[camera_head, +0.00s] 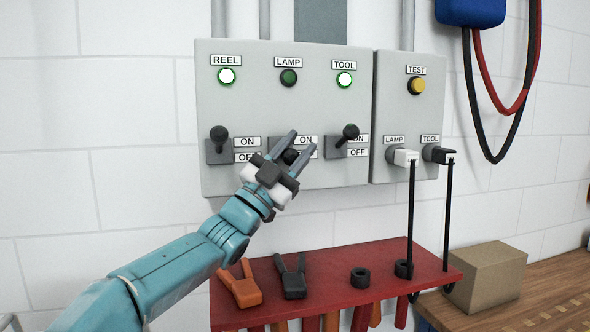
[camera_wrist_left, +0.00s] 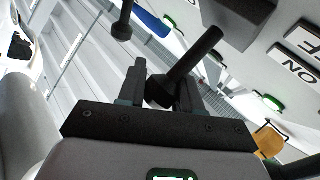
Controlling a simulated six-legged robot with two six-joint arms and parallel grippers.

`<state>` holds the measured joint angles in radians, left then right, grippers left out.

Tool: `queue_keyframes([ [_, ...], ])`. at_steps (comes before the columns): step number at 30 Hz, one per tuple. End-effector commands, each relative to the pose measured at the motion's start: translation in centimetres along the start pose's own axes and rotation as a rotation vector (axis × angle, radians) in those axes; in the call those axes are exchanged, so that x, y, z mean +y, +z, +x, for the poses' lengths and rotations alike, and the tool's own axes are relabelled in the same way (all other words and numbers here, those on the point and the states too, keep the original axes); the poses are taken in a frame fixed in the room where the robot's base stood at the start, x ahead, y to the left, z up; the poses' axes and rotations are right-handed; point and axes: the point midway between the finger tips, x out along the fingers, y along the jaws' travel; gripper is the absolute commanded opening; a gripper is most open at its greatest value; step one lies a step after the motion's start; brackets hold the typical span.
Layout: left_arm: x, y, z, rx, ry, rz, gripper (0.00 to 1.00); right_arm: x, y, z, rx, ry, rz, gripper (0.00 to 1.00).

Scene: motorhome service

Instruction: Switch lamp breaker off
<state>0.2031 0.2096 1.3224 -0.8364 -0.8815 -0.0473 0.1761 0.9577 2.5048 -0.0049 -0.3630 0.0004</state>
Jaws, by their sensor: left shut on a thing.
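The grey breaker panel (camera_head: 240,100) hangs on the wall. The LAMP breaker's black lever (camera_head: 290,156) is in the middle of its lower row, with its knob low, near the OFF label. The LAMP indicator (camera_head: 288,77) is dark green and unlit. My left gripper (camera_head: 302,142) is in front of this breaker and shut on its lever, partly hiding the switch and labels. In the left wrist view a black lever (camera_wrist_left: 195,55) shows at the fingers (camera_wrist_left: 162,88). My right gripper is not in view.
The REEL lever (camera_head: 219,133) and TOOL lever (camera_head: 350,132) flank the gripper, knobs up, their indicators lit. A side box (camera_head: 405,120) has a yellow TEST button and two plugs with cords. Below, a red shelf (camera_head: 330,262) holds clamps and rings. A cardboard box (camera_head: 487,275) stands at right.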

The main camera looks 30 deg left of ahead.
Motion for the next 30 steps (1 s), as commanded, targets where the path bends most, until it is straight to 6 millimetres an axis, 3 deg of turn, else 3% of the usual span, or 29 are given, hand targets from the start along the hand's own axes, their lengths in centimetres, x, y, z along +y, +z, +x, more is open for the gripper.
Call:
queue_keyframes([
  [1, 0.7, 0.9, -0.7, 0.024, 0.011, 0.026, 0.00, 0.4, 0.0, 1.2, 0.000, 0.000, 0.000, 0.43],
  [7, 1.1, 1.4, -1.2, 0.141, 0.044, 0.143, 0.00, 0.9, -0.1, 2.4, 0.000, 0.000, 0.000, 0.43],
  [18, 1.5, 2.2, -1.8, 0.283, 0.083, 0.284, 0.00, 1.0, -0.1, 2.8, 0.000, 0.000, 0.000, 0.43],
  [30, 1.5, 2.4, -2.0, 0.323, 0.092, 0.323, 0.00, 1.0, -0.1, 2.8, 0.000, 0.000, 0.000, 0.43],
])
